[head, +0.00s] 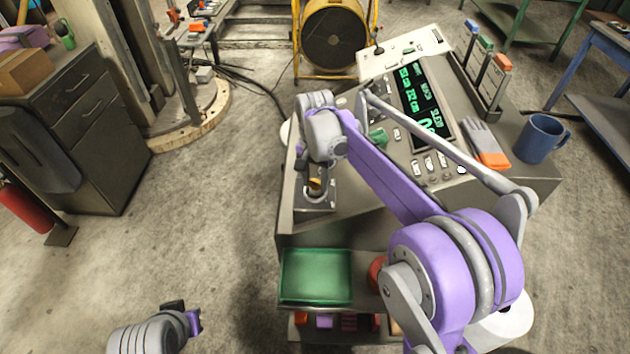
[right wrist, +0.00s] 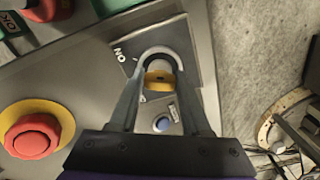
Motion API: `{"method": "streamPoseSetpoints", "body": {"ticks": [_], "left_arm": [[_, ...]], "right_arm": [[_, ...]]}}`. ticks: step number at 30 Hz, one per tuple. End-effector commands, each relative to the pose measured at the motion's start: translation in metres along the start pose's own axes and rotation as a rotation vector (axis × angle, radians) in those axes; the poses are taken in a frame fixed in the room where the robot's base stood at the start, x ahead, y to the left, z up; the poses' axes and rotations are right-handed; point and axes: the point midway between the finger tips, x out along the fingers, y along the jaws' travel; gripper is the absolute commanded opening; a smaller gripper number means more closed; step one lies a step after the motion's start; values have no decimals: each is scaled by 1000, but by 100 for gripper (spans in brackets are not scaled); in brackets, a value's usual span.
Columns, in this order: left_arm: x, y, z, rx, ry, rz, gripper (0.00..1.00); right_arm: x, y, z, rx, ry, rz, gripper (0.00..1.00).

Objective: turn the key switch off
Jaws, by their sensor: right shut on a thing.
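The key's exact angle is hard to tell. My left gripper (head: 186,312) is low at the left, away from the console; its jaw opening is unclear.
The console (head: 340,215) also holds a lit display (head: 420,100), gloves (head: 485,140) and a blue mug (head: 541,138). A green tray (head: 316,277) is below. Floor at left is clear.

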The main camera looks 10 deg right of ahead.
Motion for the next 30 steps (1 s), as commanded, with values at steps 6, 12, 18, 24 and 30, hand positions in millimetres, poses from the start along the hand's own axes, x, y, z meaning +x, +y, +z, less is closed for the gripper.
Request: {"method": "streamPoseSetpoints", "body": {"ticks": [6, 12, 18, 24, 30], "left_arm": [[3, 0, 4, 0, -4, 0, 0], [5, 0, 7, 0, -7, 0, 0], [7, 0, 9, 0, -9, 0, 0], [8, 0, 11, 0, -10, 0, 0], [9, 0, 12, 0, -12, 0, 0]], "right_arm": [[1, 0, 0, -206, -1, 0, 0], [0, 1, 0, -396, 0, 0, 0], [0, 1, 0, -586, 0, -1, 0], [0, 1, 0, -770, 0, -1, 0], [0, 1, -1, -928, 0, -1, 0]]}}
